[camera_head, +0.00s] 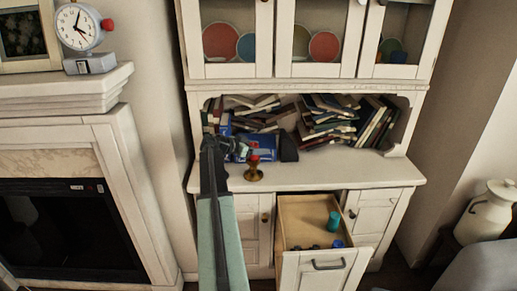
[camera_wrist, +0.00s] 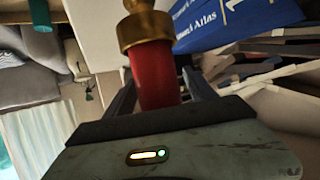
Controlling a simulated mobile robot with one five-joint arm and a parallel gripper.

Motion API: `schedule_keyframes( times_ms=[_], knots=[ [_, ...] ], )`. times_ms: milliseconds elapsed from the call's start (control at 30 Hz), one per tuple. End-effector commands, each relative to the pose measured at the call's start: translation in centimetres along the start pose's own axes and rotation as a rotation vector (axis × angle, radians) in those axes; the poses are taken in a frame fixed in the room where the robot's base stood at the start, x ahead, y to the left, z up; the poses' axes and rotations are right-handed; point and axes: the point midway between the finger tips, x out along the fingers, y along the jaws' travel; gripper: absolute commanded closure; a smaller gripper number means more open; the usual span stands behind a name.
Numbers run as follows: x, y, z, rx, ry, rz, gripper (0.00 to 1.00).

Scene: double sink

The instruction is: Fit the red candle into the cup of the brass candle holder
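The red candle (camera_wrist: 155,75) stands between my gripper's two dark fingers in the wrist view, which lie close along both its sides. My gripper (camera_wrist: 158,80) looks shut on it. The brass candle holder (camera_wrist: 143,28) shows upside down there, its cup rim meeting the candle's end. I cannot see how deep the candle sits in the cup. In the head view the holder (camera_head: 253,174) stands upright on the cabinet's counter. A bit of red candle (camera_head: 254,158) shows right above it. My gripper's fingers are hard to make out there.
A blue atlas (camera_head: 262,147) lies just behind the holder, with heaped books (camera_head: 330,118) on the shelf. A dark block (camera_head: 288,148) stands close right of it. The open drawer (camera_head: 300,212) below holds a teal cylinder (camera_head: 334,221). The counter's right part (camera_head: 365,170) is clear.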

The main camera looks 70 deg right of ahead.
Motion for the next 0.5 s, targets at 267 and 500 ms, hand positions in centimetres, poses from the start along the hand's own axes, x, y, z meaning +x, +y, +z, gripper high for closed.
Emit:
schedule_keyframes(
  times_ms=[267, 500],
  knots=[
    [-4.7, 0.1, -0.7, -0.001, 0.0, -0.002, 0.36],
    [-10.1, 0.1, -0.7, 0.0, 0.001, 0.0, 0.36]
  ],
)
